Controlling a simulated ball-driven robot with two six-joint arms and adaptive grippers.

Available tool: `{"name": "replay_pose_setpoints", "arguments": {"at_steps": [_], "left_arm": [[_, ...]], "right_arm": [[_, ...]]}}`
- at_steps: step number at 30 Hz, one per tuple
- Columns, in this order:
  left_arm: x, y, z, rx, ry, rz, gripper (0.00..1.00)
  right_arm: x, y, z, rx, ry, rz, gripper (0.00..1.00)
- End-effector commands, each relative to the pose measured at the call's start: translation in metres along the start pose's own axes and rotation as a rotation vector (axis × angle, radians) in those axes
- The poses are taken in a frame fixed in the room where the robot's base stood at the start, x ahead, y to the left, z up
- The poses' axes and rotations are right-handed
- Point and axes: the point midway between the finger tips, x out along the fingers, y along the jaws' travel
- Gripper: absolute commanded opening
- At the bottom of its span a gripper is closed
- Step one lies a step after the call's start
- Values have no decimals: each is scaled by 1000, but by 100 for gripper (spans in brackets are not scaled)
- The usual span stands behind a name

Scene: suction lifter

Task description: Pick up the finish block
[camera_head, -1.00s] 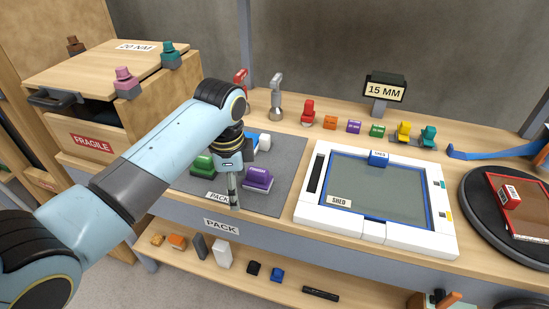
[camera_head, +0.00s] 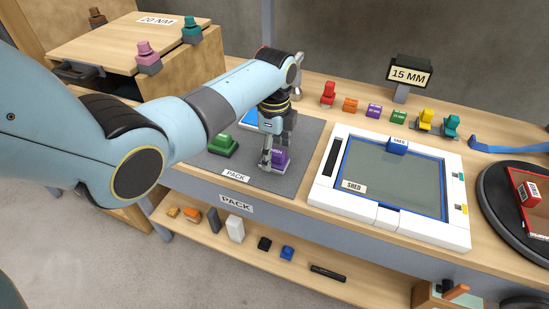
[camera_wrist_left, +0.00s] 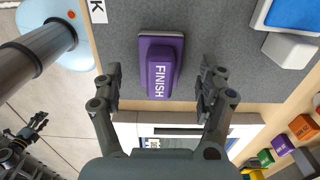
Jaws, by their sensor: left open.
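The finish block is a purple block on a grey mat, marked FINISH. It lies in the left wrist view (camera_wrist_left: 160,72), between and just beyond the two open fingers. In the head view the finish block (camera_head: 281,160) is partly hidden behind my left gripper (camera_head: 268,160). The left gripper points down over the mat, and in the left wrist view (camera_wrist_left: 160,95) its fingers stand apart on either side of the block, with gaps visible.
A green block (camera_head: 222,147) sits on the grey mat (camera_head: 245,172) left of the finish block. A white-framed SHED tray (camera_head: 380,235) stands to the right. Several coloured blocks line the back, near the 15 MM sign (camera_head: 409,75). A wooden 20 NM box (camera_head: 185,75) stands at left.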

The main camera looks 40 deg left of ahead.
Motion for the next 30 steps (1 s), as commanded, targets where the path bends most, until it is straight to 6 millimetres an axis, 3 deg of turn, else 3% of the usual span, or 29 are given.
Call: {"name": "replay_pose_setpoints", "arguments": {"at_steps": [4, 12, 26, 30], "left_arm": [[20, 0, -1, 0, 0, 0, 75], [24, 0, -1, 0, 0, -1, 75], [24, 0, 0, 0, 0, -1, 16], [24, 0, 0, 0, 0, -1, 15]], "right_arm": [[2, -2, 0, 1, 0, -3, 44], [2, 0, 0, 0, 0, 0, 44], [2, 6, 0, -3, 0, 7, 44], [2, 6, 0, -3, 0, 7, 44]]}}
